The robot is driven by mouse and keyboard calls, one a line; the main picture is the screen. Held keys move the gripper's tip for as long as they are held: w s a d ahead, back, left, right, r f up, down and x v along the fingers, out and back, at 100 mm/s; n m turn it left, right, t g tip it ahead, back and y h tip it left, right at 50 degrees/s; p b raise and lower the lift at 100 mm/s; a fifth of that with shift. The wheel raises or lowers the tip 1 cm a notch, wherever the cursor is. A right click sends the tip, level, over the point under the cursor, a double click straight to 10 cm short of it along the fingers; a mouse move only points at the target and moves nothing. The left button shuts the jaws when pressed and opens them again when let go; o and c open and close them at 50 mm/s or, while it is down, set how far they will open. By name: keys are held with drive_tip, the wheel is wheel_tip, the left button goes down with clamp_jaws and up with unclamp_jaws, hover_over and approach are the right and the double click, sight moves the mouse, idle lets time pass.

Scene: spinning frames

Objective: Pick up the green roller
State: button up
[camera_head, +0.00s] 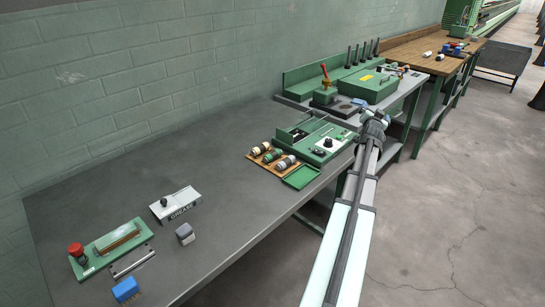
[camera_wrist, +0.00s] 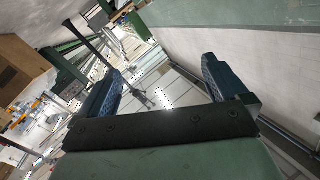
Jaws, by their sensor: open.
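The green roller (camera_head: 272,155) appears to be the middle one of three short rollers lying side by side on a small orange-brown tray (camera_head: 252,158) on the grey bench. A cream-coloured roller (camera_head: 260,148) lies on one side of it and a greyish one (camera_head: 286,162) on the other. My gripper (camera_wrist: 162,70) shows in the wrist view with its two blue fingers wide apart and nothing between them. In the head view my arm reaches up past the right of the rollers, and I cannot make out the fingers there. No roller can be made out in the wrist view.
A green fixture (camera_head: 322,142) stands right behind the rollers, with a green flap (camera_head: 301,176) beside them. A grease box (camera_head: 175,204), a small grey block (camera_head: 185,233), a blue brush (camera_head: 125,290) and a green base with a red knob (camera_head: 110,246) stand nearer. The bench between is clear.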

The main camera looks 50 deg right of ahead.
drive_tip(key=w+a+n+y, duration=0.2)
drive_tip(key=w+a, duration=0.2)
drive_tip(key=w, duration=0.3)
drive_tip(key=w+a+n+t+y, duration=0.1)
drive_tip(key=w+a+n+y, duration=0.1)
drive_tip(key=w+a, duration=0.2)
drive_tip(key=w+a+f+n+t+y, duration=0.1)
drive_tip(key=w+a+n+y, duration=0.1)
drive_tip(key=w, duration=0.8)
drive_tip(key=shift+w+a+f+n, duration=0.1)
drive_tip(key=shift+w+a+n, duration=0.15)
drive_tip(key=shift+a+n, duration=0.5)
drive_tip(key=w+a+n+g+y, duration=0.1)
drive_tip(key=w+a+n+y, duration=0.15)
drive_tip(key=w+a, duration=0.5)
drive_tip(key=w+a+n+g+y, duration=0.1)
drive_tip(key=w+a+n+y, duration=0.3)
drive_tip(key=a, duration=0.6)
drive_tip(key=w+a+g, duration=0.2)
drive_tip(key=w+a, duration=0.2)
drive_tip(key=a, duration=0.4)
drive_tip(key=n+g+y, duration=0.3)
drive_tip(key=n+y, duration=0.1)
approach(273, 152)
drive_tip(key=f, duration=0.3)
drive_tip(key=w+f, duration=0.1)
drive_tip(key=f, duration=0.5)
drive_tip(key=shift+w+f, duration=0.1)
drive_tip(key=shift+w, duration=0.1)
drive_tip(key=c, duration=0.8)
